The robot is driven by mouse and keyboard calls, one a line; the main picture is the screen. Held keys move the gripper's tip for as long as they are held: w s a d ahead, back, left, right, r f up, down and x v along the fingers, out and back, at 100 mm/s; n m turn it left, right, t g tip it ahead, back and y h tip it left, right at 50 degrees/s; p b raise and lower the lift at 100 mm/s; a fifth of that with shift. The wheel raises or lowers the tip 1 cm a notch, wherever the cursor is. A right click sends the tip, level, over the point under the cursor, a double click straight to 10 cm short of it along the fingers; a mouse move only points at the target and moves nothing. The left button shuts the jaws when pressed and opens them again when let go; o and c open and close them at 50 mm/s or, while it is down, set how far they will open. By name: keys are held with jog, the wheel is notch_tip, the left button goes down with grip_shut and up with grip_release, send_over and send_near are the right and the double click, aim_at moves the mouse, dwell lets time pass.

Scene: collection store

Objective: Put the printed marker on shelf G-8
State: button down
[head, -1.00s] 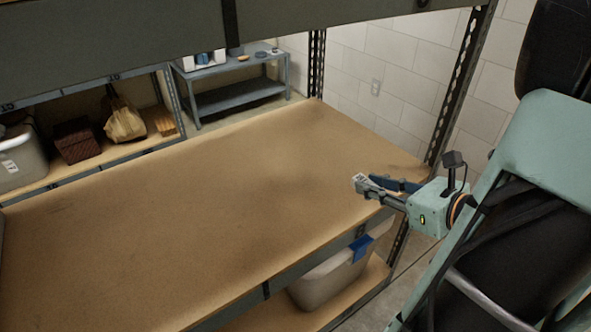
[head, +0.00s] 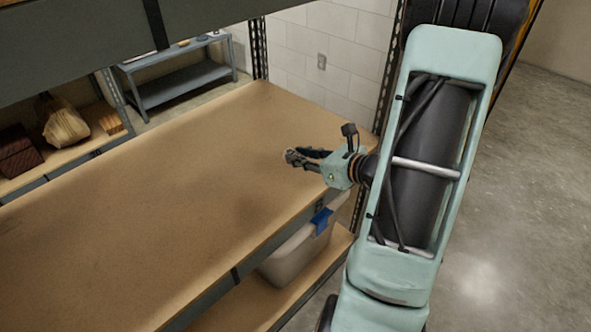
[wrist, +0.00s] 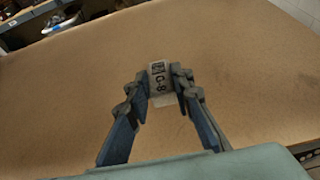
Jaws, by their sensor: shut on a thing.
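My gripper (head: 290,157) is shut on the printed marker (wrist: 161,82), a small pale tag with dark print reading G-8 in the wrist view. The marker sits between the fingertips, above the bare brown shelf board (head: 200,170). In the head view my gripper is over the right part of this board, near its front edge, and the marker is too small there to read. I cannot tell the exact gap between the marker and the board.
The board is clear around my gripper. A dark upright post (head: 385,85) stands behind it at the right end. A grey bin with a blue tag (head: 290,255) is on the shelf below. A steel shelf beam (head: 80,50) crosses above. A grey metal table (head: 180,85) stands beyond.

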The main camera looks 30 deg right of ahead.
aim_at(296, 175)
jog(key=w+f, duration=0.2)
jog(key=shift+w+f+b, duration=0.1)
jog(key=shift+f+b, duration=0.2)
jog(key=shift+f, duration=0.05)
jog(key=shift+w+f+b, duration=0.15)
jog(key=shift+f+b, duration=0.1)
jog(key=shift+f, duration=0.6)
jog(key=shift+w+f+b, duration=0.1)
jog(key=shift+f+b, duration=0.1)
jog(key=shift+f, duration=0.65)
jog(key=shift+f, duration=0.15)
jog(key=c, duration=1.7)
grip_release()
